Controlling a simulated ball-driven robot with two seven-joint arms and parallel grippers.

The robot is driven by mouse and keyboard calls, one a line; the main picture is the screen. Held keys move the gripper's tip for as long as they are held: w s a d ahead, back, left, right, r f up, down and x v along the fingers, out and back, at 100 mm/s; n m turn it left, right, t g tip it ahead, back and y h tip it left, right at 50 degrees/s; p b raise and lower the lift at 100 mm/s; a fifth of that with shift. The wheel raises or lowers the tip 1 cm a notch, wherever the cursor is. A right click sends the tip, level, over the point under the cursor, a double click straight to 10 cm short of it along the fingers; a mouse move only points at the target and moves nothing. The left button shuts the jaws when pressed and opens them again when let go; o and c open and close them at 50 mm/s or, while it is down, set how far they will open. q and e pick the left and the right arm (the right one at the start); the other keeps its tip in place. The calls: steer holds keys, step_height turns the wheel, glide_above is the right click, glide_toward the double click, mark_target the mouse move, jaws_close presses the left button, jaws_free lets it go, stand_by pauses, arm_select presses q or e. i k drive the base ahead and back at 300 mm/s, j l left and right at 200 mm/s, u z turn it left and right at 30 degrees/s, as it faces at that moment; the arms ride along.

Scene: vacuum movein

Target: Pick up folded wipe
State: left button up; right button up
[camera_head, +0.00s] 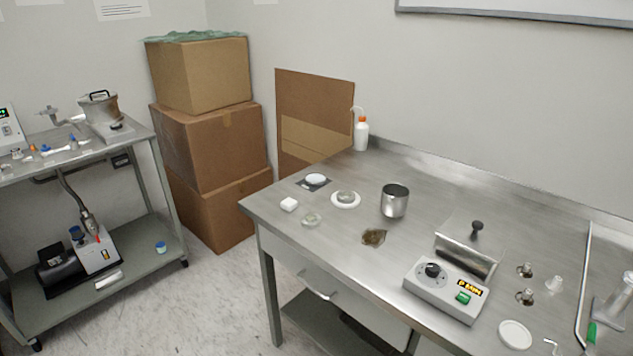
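A small white folded block, which looks like the folded wipe (289,204), lies on the steel table (350,207) near its left corner. It lies apart from the things around it. Neither of my grippers shows in the head view.
Near the wipe are a clear glass dish (311,219), a white disc on a dark square (314,181) and a white dish (345,199). A steel beaker (394,201), a brown stained piece (374,237) and a control box (445,290) stand farther right. Stacked cartons (212,149) rise behind the table's left end.

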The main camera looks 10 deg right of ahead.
mark_target(289, 204)
steer(key=i+j, duration=0.8)
steer(key=j, duration=0.15)
steer(key=z, duration=0.05)
